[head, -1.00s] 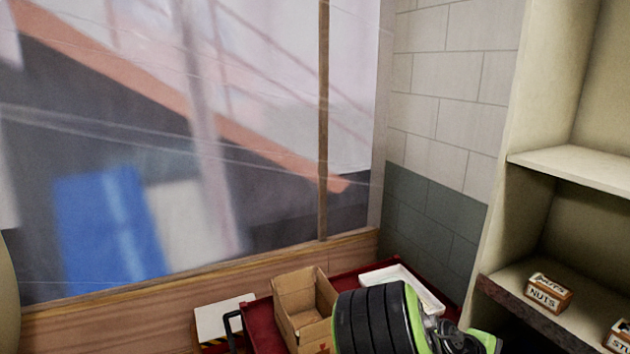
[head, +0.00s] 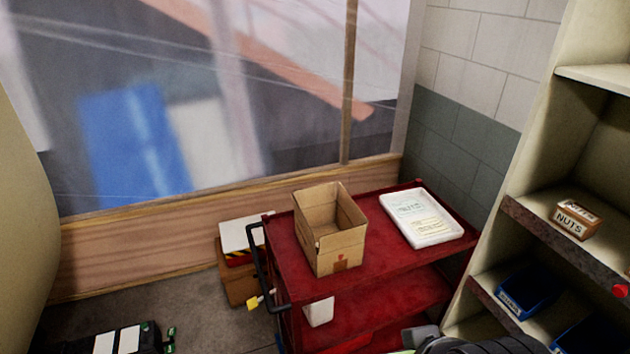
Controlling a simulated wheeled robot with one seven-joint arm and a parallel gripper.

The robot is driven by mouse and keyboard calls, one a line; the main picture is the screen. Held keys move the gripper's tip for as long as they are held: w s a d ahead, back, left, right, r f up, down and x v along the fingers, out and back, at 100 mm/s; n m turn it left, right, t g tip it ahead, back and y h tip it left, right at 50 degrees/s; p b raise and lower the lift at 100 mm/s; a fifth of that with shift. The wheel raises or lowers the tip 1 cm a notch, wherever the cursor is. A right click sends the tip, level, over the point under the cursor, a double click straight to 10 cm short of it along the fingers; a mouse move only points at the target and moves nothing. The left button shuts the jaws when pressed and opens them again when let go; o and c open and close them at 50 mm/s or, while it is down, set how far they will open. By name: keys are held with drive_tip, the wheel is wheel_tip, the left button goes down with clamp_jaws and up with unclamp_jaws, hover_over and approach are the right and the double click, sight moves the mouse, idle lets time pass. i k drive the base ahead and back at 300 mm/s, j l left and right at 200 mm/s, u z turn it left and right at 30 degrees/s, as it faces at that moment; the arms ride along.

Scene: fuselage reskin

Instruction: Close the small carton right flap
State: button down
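The small cardboard carton (head: 338,252) stands upright on the top shelf of a red cart, left of its middle. Its top is open and I see into part of the inside. Its upper cardboard edges stand up around the opening, and I cannot tell clearly where walls end and flaps begin. Only a dark ribbed part of my arm shows at the bottom edge, right of centre, apart from the carton. My gripper's fingers are not in view.
The red cart (head: 385,270) has a black handle (head: 262,275) at its left end. A white tray with papers (head: 422,217) lies right of the carton, with bare shelf between. A shelf unit with a nuts box (head: 574,219) and a blue bin (head: 525,289) stands at right.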

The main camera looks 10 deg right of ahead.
sight(350, 238)
drive_tip(key=i+j+u, duration=0.2)
drive_tip(key=i, duration=0.25)
drive_tip(key=i+j+u, duration=0.15)
drive_tip(key=i, duration=0.3)
drive_tip(key=j, duration=0.1)
